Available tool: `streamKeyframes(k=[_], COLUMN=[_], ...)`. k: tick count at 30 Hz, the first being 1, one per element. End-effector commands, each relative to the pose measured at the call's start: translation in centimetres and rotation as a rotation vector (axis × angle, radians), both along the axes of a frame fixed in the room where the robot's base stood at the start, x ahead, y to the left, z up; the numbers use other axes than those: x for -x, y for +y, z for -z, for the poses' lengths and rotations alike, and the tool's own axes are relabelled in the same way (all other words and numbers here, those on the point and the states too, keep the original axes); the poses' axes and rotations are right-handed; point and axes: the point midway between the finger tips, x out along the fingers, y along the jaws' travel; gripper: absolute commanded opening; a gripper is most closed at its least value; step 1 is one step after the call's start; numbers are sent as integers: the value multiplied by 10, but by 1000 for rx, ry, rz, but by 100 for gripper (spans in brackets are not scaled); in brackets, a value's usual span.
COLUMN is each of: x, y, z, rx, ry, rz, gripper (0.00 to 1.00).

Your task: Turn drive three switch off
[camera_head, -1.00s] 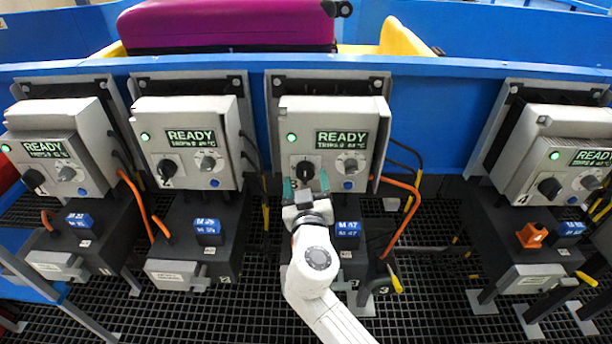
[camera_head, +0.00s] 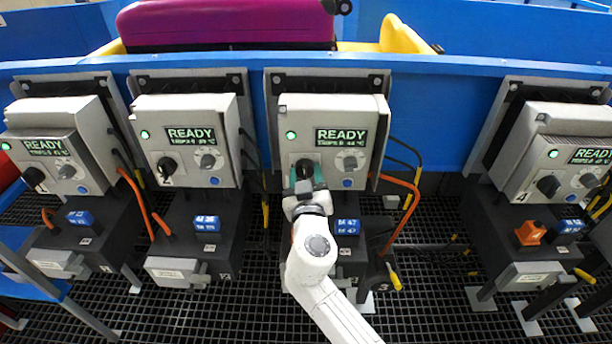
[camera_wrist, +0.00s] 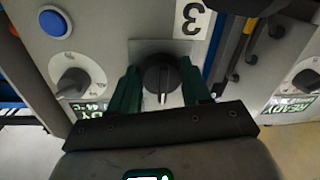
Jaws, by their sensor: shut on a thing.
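The third drive box (camera_head: 300,130) from the left is grey, with a lit green lamp and a display reading READY. Its black rotary switch (camera_wrist: 161,80) sits between the two green fingers of my gripper (camera_wrist: 162,92) in the wrist view, beside the number 3 label (camera_wrist: 192,18). In the head view my gripper (camera_head: 305,182) is at the lower left of this box and mostly covers the switch. My gripper is shut on the switch knob. The knob's white pointer mark lies along the fingers' direction in the wrist view.
A grey dial (camera_head: 350,163) and a blue button (camera_head: 347,183) are right of the switch. Similar drive boxes stand left (camera_head: 185,130) and right (camera_head: 575,130). An orange cable (camera_head: 405,215) hangs at the right. A purple suitcase (camera_head: 230,25) lies behind the blue rail.

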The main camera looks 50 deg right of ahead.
Motion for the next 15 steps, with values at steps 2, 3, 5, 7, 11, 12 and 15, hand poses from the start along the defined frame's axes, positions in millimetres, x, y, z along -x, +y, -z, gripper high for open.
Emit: streamKeyframes(k=[2, 3, 5, 7, 11, 12, 15], x=[0, 0, 0, 0, 0, 0, 0], y=[0, 0, 0, 0, 0, 0, 0], z=[0, 0, 0, 0, 0, 0, 0], rx=[0, 0, 1, 3, 16, 24, 51], ry=[0, 0, 1, 3, 21, 31, 66], rz=[0, 0, -1, -1, -1, 0, -1], gripper=[20, 17, 17, 17, 17, 17, 17])
